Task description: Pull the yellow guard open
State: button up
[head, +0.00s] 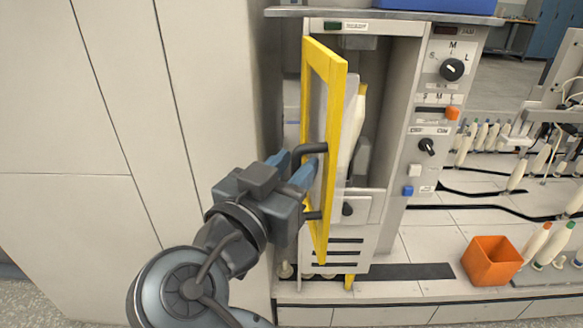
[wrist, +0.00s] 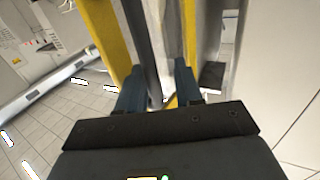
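The yellow guard (head: 334,150) is a tall framed door on the front of the grey machine, in the head view. It stands swung out from the opening, seen nearly edge-on, with the compartment behind it exposed. Its dark handle (head: 312,148) sticks out towards the left. The fingers cover the handle's middle. In the wrist view the grey bar lies between my fingertips (wrist: 158,82), and yellow frame parts show beyond.
A pale tall cabinet wall (head: 90,130) stands close on the left. An orange bin (head: 492,261) stands on the machine's ledge at the right, near several bobbins. Knobs and buttons sit on the control panel (head: 436,110) right of the opening.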

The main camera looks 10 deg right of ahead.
jog(key=v, duration=0.8)
dwell(0.4)
jog(key=s+d+f+n+y+p, duration=0.2)
jog(key=s+d+f+n+y, duration=0.15)
jog(key=f, duration=0.45)
jog(key=s+d+f+n+y+p, duration=0.2)
jog(key=f+n+y, duration=0.3)
jog(key=f, duration=0.3)
jog(key=s+d+f+n+g+y+p, duration=0.1)
jog(key=s+d+f+n+y+p, duration=0.15)
jog(key=s, duration=0.35)
jog(key=s+d+r+m+p, duration=0.1)
jog(key=s+d+r, duration=0.2)
jog(key=s, duration=0.3)
jog(key=s+d+r+m+t+p, duration=0.1)
jog(key=s+d+r+p, duration=0.1)
jog(key=s+r, duration=0.4)
jog(key=s+d+r+t+p, duration=0.1)
jog(key=s+d+r, duration=0.3)
jog(key=s, duration=0.4)
jog(key=shift+d+r+m+y, duration=0.3)
jog(key=shift+d+m+y, duration=0.1)
jog(key=shift+d, duration=0.05)
